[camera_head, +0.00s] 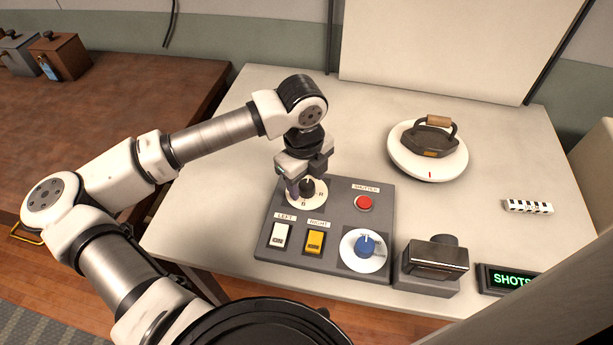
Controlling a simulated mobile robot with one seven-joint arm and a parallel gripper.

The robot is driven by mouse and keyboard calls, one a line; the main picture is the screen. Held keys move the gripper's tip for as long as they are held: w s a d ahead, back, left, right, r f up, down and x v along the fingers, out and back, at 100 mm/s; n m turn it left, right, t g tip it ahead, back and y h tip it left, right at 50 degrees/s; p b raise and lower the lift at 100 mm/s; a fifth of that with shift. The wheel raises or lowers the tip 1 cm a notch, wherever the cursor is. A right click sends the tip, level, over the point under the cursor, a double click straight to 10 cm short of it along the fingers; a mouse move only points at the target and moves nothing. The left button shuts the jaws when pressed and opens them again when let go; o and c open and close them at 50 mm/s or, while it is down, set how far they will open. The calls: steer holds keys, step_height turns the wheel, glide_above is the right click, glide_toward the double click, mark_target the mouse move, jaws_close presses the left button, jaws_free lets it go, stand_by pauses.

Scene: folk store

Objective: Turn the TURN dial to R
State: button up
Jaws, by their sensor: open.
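A dial with a black knob (307,188) on a round white plate stands at the back left of the grey control panel (377,197). Small letters show on the plate's front edge, one on the right looking like R, but the knob's pointing direction is too small to tell. No TURN label is readable; my gripper hides the area behind this dial. My gripper (305,179) points down at the black knob, open, with its fingers low about the knob; I cannot tell whether they touch it. A second dial with a blue knob (366,246) sits at the panel's front right.
The panel also carries a red SHUTTER button (364,203), a white LEFT switch (281,237) and a yellow RIGHT switch (314,242). A camera-like block (432,262) and a SHOTS display (509,279) stand right of it. An iron (434,138) rests on a white turntable (405,160) behind.

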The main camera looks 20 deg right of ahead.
steer(key=shift+f, duration=0.4)
steer(key=shift+c, duration=0.3)
steer(key=c, duration=0.9)
steer(key=shift+f+m+b, duration=0.2)
steer(key=shift+m+b, duration=0.1)
steer(key=shift+b, duration=0.45)
